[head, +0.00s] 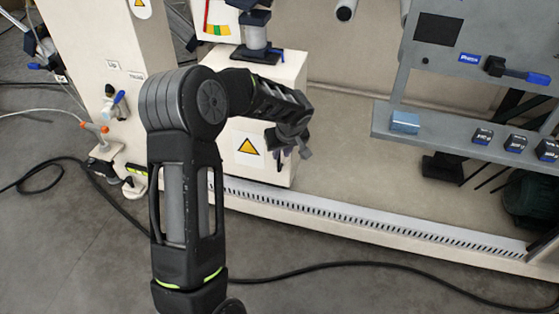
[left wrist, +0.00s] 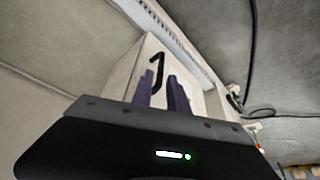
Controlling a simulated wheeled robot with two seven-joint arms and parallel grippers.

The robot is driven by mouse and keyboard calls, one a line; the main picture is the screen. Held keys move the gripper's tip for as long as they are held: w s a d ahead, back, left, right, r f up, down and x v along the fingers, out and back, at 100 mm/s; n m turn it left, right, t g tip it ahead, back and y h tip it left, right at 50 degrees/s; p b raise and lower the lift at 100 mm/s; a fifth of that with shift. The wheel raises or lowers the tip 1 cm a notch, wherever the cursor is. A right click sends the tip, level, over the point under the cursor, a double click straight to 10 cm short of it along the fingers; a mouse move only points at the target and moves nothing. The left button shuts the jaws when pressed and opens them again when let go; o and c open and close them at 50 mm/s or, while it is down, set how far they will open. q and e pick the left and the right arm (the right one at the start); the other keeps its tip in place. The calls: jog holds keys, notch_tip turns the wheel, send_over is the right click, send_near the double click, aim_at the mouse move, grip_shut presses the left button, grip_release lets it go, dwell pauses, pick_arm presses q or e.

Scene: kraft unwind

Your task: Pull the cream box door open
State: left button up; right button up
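The cream box (head: 287,72) stands on the machine's base in the head view, with a yellow warning triangle on its front door (head: 237,165). The door looks flush with the box. The black bar handle (left wrist: 157,70) shows on the door in the left wrist view; my arm and gripper hide it in the head view. My left gripper (head: 286,147) is in front of the door, near its right side. In the left wrist view its two fingers (left wrist: 162,95) stand apart, just short of or beside the handle; contact cannot be told. My right gripper is not in view.
A grey shelf (head: 465,148) with a blue box (head: 405,122) and several small devices is at the right. A slotted white rail (head: 370,222) runs along the base's front edge. Black cable (head: 400,266) lies on the floor. A cream column (head: 95,60) stands left.

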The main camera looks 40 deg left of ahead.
aim_at(279, 169)
pick_arm(q)
jog(key=b+x, duration=0.1)
jog(key=x, duration=0.5)
jog(key=shift+f+b, duration=0.15)
jog(key=shift+b, duration=0.15)
jog(key=shift+c, duration=0.2)
grip_shut()
dwell(0.9)
